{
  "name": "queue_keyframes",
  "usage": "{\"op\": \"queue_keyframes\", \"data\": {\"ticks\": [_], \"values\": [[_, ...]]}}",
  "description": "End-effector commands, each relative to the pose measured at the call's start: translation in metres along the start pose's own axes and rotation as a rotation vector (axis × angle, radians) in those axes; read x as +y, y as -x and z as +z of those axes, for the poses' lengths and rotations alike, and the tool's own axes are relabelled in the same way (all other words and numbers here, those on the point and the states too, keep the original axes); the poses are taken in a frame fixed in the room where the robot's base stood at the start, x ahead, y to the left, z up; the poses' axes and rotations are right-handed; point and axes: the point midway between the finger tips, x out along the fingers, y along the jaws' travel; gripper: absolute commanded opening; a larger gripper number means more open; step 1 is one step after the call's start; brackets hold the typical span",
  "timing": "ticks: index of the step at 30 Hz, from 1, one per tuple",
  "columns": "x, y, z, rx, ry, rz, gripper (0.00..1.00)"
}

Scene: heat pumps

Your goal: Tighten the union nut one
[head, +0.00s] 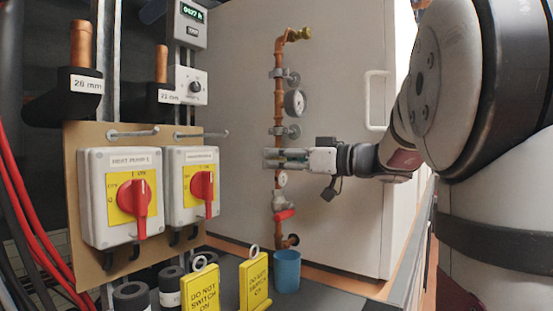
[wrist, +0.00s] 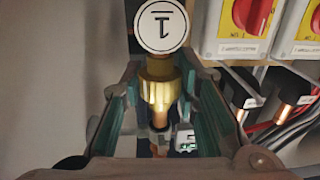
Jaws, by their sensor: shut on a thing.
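Union nut one is a brass nut (wrist: 160,90) on a vertical copper pipe, seen in the wrist view, which is upside down. A round white tag marked 1 (wrist: 162,27) sits beside it, and it shows just below my gripper in the head view (head: 282,180). My gripper (head: 283,158) reaches in from the right, level, with its fingers around the pipe line. It is shut on the nut, with a green-padded finger on each side. In the head view the fingers hide the nut.
Above my gripper the pipe (head: 279,110) carries a pressure gauge (head: 295,102); below are a red-handled valve (head: 284,214) and a blue cup (head: 286,270). Two red rotary switches (head: 141,196) (head: 203,187) and yellow signs (head: 200,290) stand left. A white cabinet (head: 345,200) lies behind.

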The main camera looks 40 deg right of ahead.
Motion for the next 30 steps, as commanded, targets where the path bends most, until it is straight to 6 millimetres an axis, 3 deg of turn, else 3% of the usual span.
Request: {"op": "queue_keyframes", "data": {"ticks": [30], "values": [[0.0000,-0.0008,0.0010,0.000,0.002,0.104,0.00]]}}
